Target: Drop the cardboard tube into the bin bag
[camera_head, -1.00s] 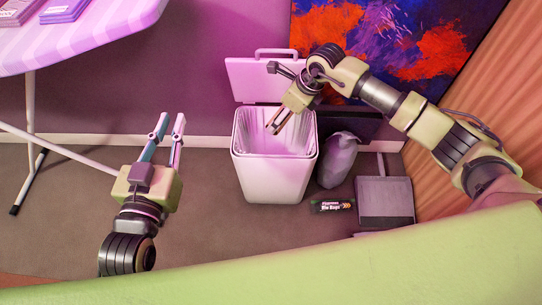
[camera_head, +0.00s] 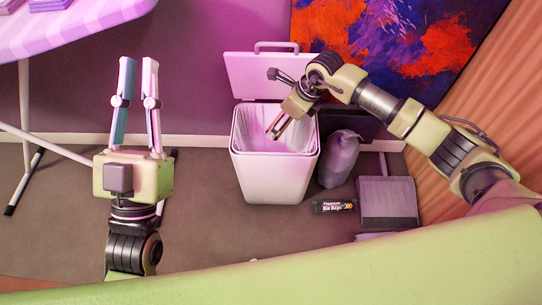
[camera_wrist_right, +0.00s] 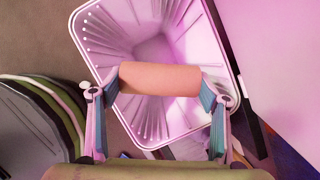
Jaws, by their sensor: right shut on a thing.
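The cardboard tube (camera_wrist_right: 160,79) is a short tan cylinder held crosswise between the fingers of my right gripper (camera_wrist_right: 160,88) in the right wrist view. Behind it lies the open mouth of the bin, lined with a pale pleated bin bag (camera_wrist_right: 140,30). In the head view my right gripper (camera_head: 277,130) points down at the bin opening, and the tube is hard to make out there. The white bin (camera_head: 275,177) stands upright with its lid raised, the bag (camera_head: 262,128) lining its inside. My left gripper (camera_head: 137,82) is open and empty, left of the bin.
A roll of bin bags (camera_head: 333,207) lies on the floor right of the bin. A grey bag-like object (camera_head: 340,160) and a flat grey box (camera_head: 388,201) stand nearby. An ironing board (camera_head: 75,32) is at upper left.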

